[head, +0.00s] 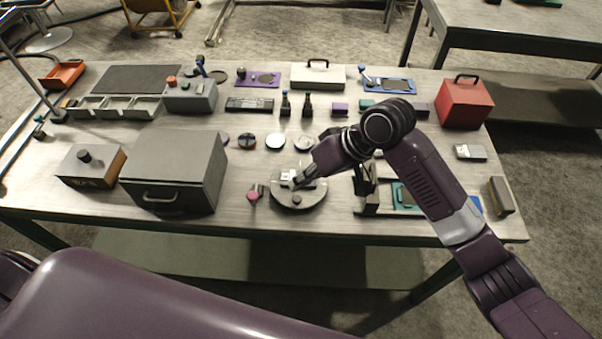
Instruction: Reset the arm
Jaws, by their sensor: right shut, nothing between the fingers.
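My right arm (418,170) is dark purple with a pale grey band. It comes in from the lower right and reaches left over the table. My right gripper (297,181) is shut and empty. It is over a round grey turntable-like disc (312,200) near the table's front edge. A small whitish piece shows at the fingertips, partly hidden; I cannot tell whether the gripper touches it or the disc. My left gripper is out of view.
The table (245,219) is crowded. A grey drawer box (173,170) stands left, a red case (465,103) at the back right, a white case (318,76) at the back. A dark stand (366,190) is under my right arm.

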